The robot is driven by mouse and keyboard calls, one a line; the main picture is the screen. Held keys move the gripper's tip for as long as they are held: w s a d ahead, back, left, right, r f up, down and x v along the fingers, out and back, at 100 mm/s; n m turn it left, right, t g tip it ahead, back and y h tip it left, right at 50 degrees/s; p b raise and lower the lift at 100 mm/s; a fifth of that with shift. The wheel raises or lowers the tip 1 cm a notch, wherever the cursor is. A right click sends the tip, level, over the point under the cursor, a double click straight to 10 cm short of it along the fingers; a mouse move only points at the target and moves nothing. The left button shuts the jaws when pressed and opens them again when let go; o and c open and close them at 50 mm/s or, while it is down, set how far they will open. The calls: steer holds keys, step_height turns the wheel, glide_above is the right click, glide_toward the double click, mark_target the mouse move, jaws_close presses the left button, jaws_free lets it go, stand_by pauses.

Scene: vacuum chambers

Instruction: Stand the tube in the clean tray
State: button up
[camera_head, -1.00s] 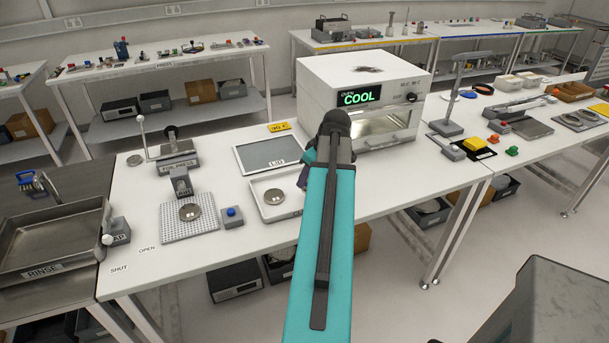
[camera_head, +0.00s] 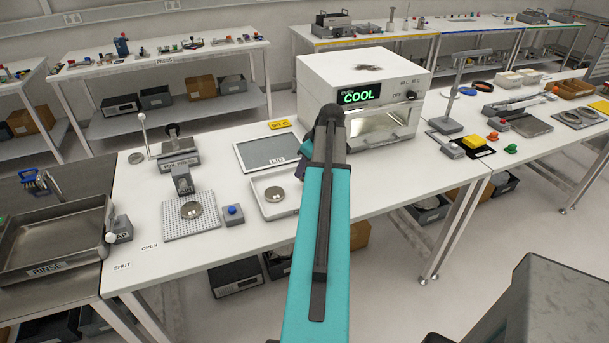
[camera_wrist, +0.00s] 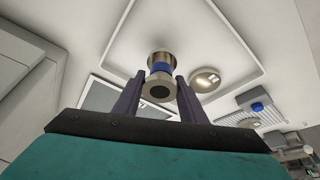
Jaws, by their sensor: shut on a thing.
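The tube (camera_wrist: 160,68), with metal flanged ends and a blue middle, is between the two dark fingers of my gripper (camera_wrist: 160,82) in the wrist view. My gripper is shut on it. The tube is over the floor of the white clean tray (camera_wrist: 222,45); I cannot tell whether its far end touches. A round metal disc (camera_wrist: 205,79) lies in the tray near the tube. In the head view the tray (camera_head: 262,190) and the disc (camera_head: 274,194) show left of my teal arm, which hides the tube and most of my gripper.
A grey lid panel (camera_head: 268,152) lies behind the tray. The oven (camera_head: 365,75), reading COOL, stands behind right. A perforated plate (camera_head: 178,222) with another disc and a blue-button box (camera_head: 233,215) are to the left. The bench front has free room.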

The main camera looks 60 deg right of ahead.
steer(key=shift+f+p, duration=0.7)
steer(key=shift+f, duration=0.9)
steer(key=shift+f, duration=0.15)
steer(key=o, duration=1.3)
steer(key=shift+r, duration=0.25)
steer(key=shift+b+v, duration=1.5)
steer(key=shift+v, duration=4.4)
steer(key=shift+s, duration=0.1)
steer(key=shift+a, duration=0.1)
